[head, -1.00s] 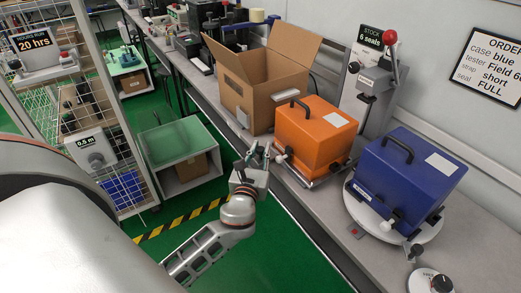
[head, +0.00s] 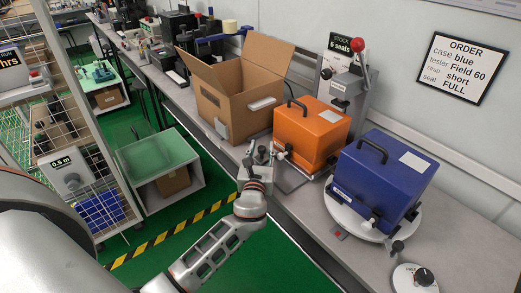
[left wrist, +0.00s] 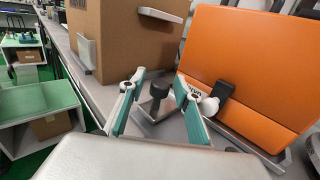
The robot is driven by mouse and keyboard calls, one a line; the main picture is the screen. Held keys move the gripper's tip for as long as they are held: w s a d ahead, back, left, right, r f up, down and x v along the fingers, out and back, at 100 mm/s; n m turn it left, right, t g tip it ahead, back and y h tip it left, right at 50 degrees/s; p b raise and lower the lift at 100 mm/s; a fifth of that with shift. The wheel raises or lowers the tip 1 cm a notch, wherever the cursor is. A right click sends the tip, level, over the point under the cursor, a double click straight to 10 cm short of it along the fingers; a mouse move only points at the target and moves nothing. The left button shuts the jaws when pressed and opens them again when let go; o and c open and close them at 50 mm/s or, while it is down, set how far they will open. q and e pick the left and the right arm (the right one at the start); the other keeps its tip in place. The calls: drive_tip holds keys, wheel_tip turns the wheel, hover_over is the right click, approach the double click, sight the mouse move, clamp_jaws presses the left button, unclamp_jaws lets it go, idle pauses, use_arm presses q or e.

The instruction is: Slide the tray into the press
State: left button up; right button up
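The press (head: 346,88), with a red-knobbed lever, stands on the bench behind the orange case (head: 310,138). The orange case sits on a flat grey metal tray (head: 290,181), whose front edge shows below it. In the left wrist view a black knob (left wrist: 158,92) stands upright on a grey metal piece at the tray's near side. My left gripper (head: 259,153) is at the bench edge, left of the orange case. In the left wrist view its teal-padded fingers (left wrist: 158,108) are open, one on each side of the knob, with gaps visible. My right gripper is not in view.
An open cardboard box (head: 236,98) stands left of the orange case. A blue case (head: 378,178) on a white round turntable (head: 345,215) stands to the right. A dial (head: 415,279) is at the front right. Green floor lies left of the bench.

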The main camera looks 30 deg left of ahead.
use_arm(q)
drive_tip(key=shift+s, duration=0.1)
drive_tip(key=v, duration=1.2)
